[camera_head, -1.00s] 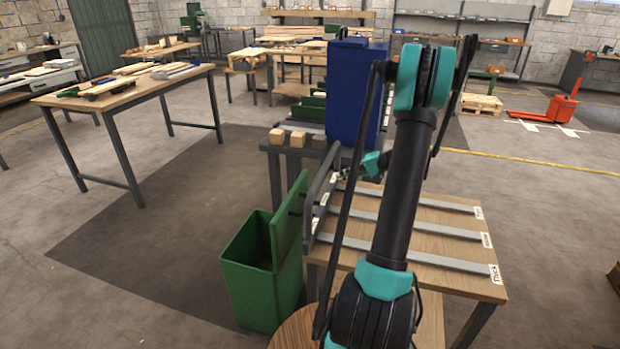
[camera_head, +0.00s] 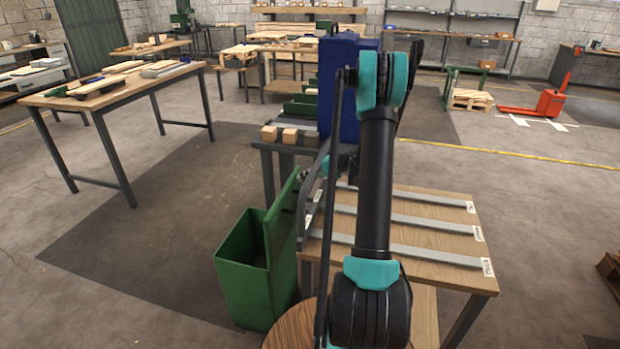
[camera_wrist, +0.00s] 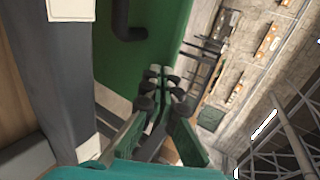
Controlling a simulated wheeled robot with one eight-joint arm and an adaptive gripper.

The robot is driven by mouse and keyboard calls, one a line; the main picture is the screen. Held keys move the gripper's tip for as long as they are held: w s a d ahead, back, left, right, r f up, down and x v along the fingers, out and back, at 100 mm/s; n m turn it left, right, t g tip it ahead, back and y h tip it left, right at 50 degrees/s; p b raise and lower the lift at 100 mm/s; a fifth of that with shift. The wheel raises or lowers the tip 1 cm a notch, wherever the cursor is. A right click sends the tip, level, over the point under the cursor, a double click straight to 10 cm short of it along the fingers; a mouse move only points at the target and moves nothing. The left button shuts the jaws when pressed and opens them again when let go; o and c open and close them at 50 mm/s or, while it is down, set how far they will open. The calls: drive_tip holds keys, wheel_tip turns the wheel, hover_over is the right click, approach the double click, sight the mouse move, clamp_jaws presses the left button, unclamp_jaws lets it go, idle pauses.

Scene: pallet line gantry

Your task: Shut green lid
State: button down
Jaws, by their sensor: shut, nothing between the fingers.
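The green bin (camera_head: 240,285) stands open on the floor, left of the wooden worktable. Its green lid (camera_head: 283,222) stands upright at the bin's right side, beside the table's edge. In the wrist view the lid (camera_wrist: 150,45) is a broad green panel with a dark handle (camera_wrist: 123,22). My gripper (camera_wrist: 163,78) is shut and empty, with its fingers in front of the green panel. I cannot tell whether they touch it. In the head view the fingers are not clearly visible among the dark parts between the lid and my arm.
The wooden table (camera_head: 425,240) with grey rails and a dark upright rail along its left edge is close to my arm. A tall blue box (camera_head: 340,85) stands behind. Wooden blocks (camera_head: 289,136) sit on a dark stand. The floor left of the bin is clear.

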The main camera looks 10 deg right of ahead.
sight(295, 176)
idle(0.3)
drive_tip(key=a, duration=0.1)
drive_tip(key=w+a, duration=0.2)
drive_tip(key=shift+a+r, duration=0.15)
drive_tip(key=shift+r, duration=0.15)
